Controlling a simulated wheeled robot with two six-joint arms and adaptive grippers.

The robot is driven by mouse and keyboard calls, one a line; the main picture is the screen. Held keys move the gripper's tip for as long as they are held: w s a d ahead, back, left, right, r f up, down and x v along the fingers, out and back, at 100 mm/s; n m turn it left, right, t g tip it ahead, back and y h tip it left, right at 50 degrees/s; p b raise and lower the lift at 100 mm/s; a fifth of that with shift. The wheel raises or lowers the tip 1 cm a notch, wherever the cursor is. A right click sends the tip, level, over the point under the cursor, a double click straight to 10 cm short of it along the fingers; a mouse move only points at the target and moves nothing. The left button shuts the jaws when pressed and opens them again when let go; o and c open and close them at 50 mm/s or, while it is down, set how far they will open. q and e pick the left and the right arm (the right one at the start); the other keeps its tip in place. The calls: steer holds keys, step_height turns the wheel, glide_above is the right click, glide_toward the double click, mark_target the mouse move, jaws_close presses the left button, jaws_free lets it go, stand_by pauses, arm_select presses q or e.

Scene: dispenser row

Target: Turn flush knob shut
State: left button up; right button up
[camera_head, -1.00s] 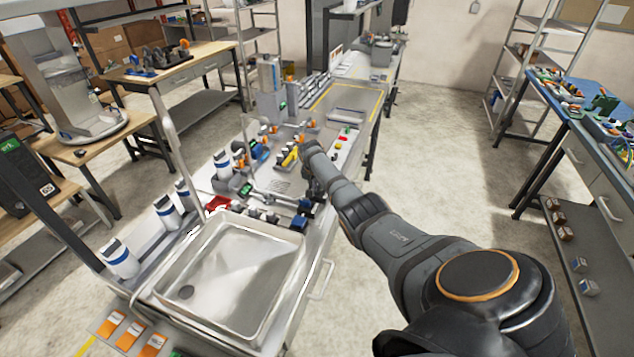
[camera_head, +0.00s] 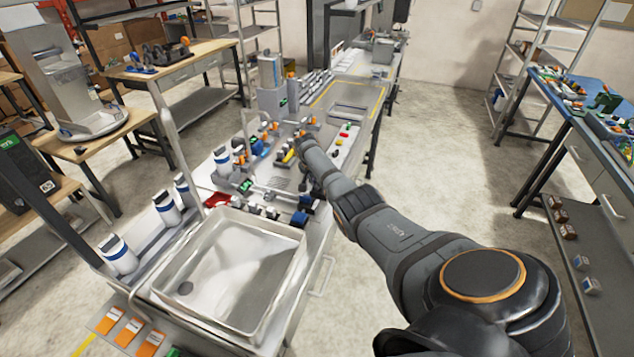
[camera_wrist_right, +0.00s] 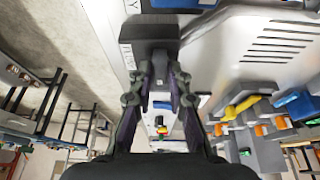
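In the right wrist view a dark block-shaped knob (camera_wrist_right: 150,33) stands on the pale metal panel. A small label that seems to read FLUSH (camera_wrist_right: 127,56) is beside it. My right gripper (camera_wrist_right: 161,67) has its fingertips at the knob's near edge. The fingers are apart, with a grey part showing between the tips. Whether they press on it I cannot tell. In the head view my right arm reaches over the dispenser bench, and its own links hide most of the gripper and the knob. My left gripper is in neither view.
In the head view a steel sink (camera_head: 222,275) fills the bench's near end. White bottles with blue bands (camera_head: 118,254) stand along its left side. A yellow-handled part (camera_wrist_right: 240,108) and slotted vents (camera_wrist_right: 275,42) lie right of the gripper. The aisle floor (camera_head: 440,180) at right is clear.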

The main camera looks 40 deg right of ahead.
steer(key=o, duration=0.3)
steer(key=v, duration=1.2)
stand_by(0.3)
